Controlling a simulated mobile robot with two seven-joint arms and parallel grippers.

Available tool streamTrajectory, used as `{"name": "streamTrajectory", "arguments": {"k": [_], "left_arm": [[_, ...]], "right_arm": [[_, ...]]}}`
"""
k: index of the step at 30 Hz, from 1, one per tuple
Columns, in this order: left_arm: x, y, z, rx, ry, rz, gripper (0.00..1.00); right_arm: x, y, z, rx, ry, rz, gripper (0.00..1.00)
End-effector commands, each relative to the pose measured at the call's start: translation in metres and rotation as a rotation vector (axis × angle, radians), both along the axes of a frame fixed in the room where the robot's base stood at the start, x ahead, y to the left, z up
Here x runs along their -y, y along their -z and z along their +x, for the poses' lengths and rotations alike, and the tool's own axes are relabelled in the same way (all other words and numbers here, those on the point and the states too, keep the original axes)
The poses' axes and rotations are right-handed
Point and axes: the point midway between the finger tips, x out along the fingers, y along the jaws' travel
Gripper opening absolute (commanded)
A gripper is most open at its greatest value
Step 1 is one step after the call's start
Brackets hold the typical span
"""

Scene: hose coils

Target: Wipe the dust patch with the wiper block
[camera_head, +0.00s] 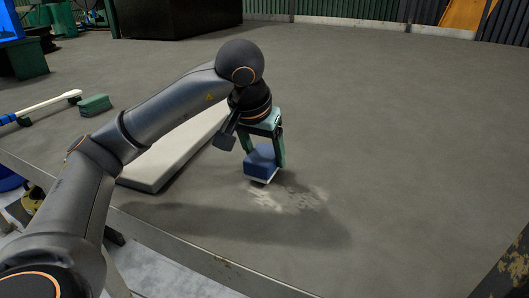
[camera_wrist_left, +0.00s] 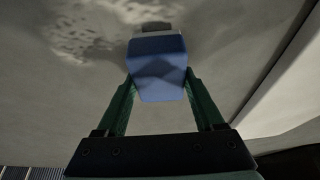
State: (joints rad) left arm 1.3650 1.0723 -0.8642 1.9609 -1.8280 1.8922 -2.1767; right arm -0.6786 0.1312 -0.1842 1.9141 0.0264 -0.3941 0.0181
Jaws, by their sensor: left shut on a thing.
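The wiper block (camera_head: 261,162) is blue with a pale underside. My left gripper (camera_head: 264,158) is shut on it, with green fingers on its two sides. The block is at the left part of the dust patch (camera_head: 300,197), a pale, blotchy smear on the grey table; I cannot tell whether it touches the surface. In the left wrist view the blue block (camera_wrist_left: 158,68) sits between the fingertips (camera_wrist_left: 158,78), and the dust patch (camera_wrist_left: 85,35) shows to its upper left. My right gripper is not in view.
A long white slab (camera_head: 165,160) lies left of the gripper, partly behind my arm. A green block (camera_head: 95,104) and a white-and-blue stick (camera_head: 45,106) lie farther left. The table's front edge (camera_head: 190,252) runs below. The table right of the patch is clear.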

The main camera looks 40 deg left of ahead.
Motion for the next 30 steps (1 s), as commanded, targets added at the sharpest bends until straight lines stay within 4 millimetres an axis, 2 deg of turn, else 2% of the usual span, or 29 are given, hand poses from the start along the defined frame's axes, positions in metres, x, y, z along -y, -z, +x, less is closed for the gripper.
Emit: {"name": "streamTrajectory", "arguments": {"k": [30], "left_arm": [[-0.0001,0.0106,0.0,0.001,0.0,0.0,0.25]], "right_arm": [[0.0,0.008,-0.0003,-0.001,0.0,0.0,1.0]]}}
